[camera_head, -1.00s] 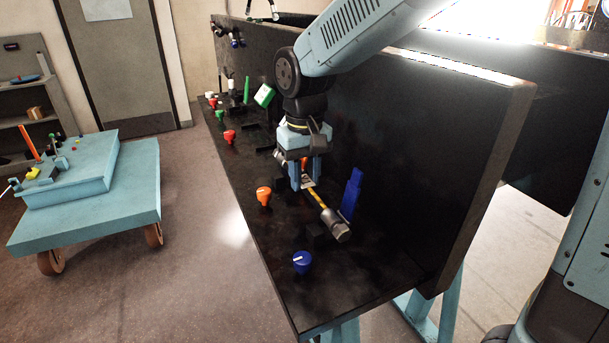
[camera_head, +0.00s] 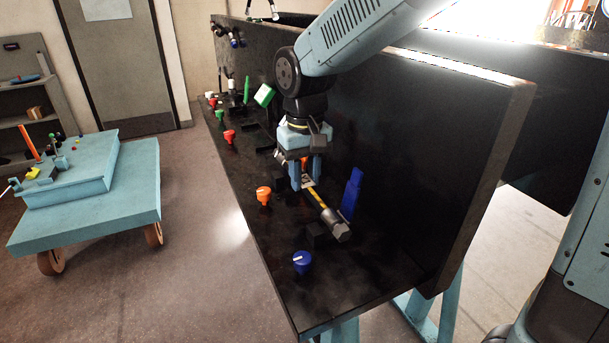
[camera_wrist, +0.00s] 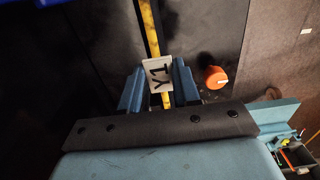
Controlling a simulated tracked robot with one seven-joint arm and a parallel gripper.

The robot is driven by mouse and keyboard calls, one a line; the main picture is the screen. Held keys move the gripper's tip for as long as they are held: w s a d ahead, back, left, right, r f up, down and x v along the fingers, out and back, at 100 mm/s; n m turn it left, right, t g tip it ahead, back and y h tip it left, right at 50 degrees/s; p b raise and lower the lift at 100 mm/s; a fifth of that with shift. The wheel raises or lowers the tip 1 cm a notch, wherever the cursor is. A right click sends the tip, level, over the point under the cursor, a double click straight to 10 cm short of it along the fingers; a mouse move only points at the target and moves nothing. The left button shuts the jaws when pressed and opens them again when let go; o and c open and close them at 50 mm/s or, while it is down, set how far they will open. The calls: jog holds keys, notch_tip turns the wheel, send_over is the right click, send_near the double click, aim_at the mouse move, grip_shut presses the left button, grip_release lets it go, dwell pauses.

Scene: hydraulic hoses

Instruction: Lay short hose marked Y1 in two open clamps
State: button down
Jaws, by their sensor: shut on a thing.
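The short yellow hose (camera_head: 320,201) has a grey metal fitting (camera_head: 341,231) at its near end. Its white tag, marked Y1 (camera_wrist: 159,75), shows clearly in the wrist view. My gripper (camera_head: 306,183) is shut on the hose beside the tag, low over the black bench. One black clamp (camera_head: 316,234) stands under or beside the hose near the fitting; I cannot tell whether the hose touches it. Another black clamp (camera_head: 266,150) stands farther back.
An orange knob (camera_head: 264,195) and a blue knob (camera_head: 302,262) stand along the bench's left edge. A blue upright piece (camera_head: 351,193) stands right of the hose by the black back panel (camera_head: 430,150). Red, green and white parts stand farther back. A blue cart (camera_head: 90,210) is at left.

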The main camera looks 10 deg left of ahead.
aim_at(305, 180)
jog(key=shift+f, duration=1.6)
dwell(0.3)
jog(key=c, duration=0.7)
grip_release()
jog(key=shift+c, duration=0.2)
notch_tip(305, 180, up, 14)
jog(key=shift+f, duration=0.15)
